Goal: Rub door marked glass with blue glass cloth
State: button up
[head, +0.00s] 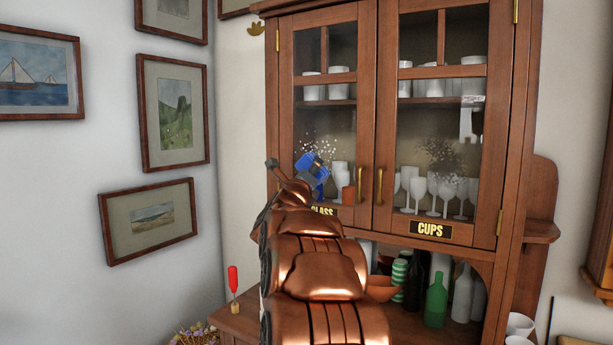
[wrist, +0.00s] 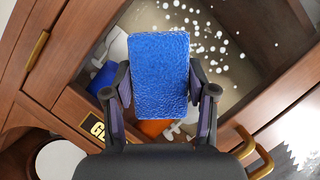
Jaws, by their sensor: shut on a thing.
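The door marked GLASS (head: 285,120) is the left cabinet door, shut, with a wooden frame around its pane. Its label (head: 324,210) is partly hidden by my arm. White specks (head: 322,146) mark the pane around the middle; they also show in the wrist view (wrist: 202,35), above and right of the cloth. My gripper (wrist: 161,80) is shut on the blue glass cloth (wrist: 160,60), a thick block-like pad, one finger on each side. In the head view the cloth (head: 309,168) is in front of the lower pane. I cannot tell whether it touches the glass.
The right door, marked CUPS (head: 431,229), has dark specks (head: 440,154) on its pane. Brass handles (head: 379,186) stand out between the doors. A green bottle (head: 436,300) and orange bowl (head: 381,288) stand below. A red-handled tool (head: 233,282) stands at the left. Framed pictures (head: 150,220) hang left.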

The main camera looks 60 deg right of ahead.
jog(key=shift+s+f+b, duration=0.1)
jog(key=shift+s+b, duration=0.85)
jog(key=shift+s, duration=0.5)
jog(key=shift+d, duration=0.1)
jog(key=shift+w, duration=0.75)
jog(key=shift+w+p, duration=0.35)
jog(key=shift+w, duration=0.9)
jog(key=shift+s+a, duration=0.1)
jog(key=shift+a, duration=2.8)
jog(key=shift+a, duration=0.1)
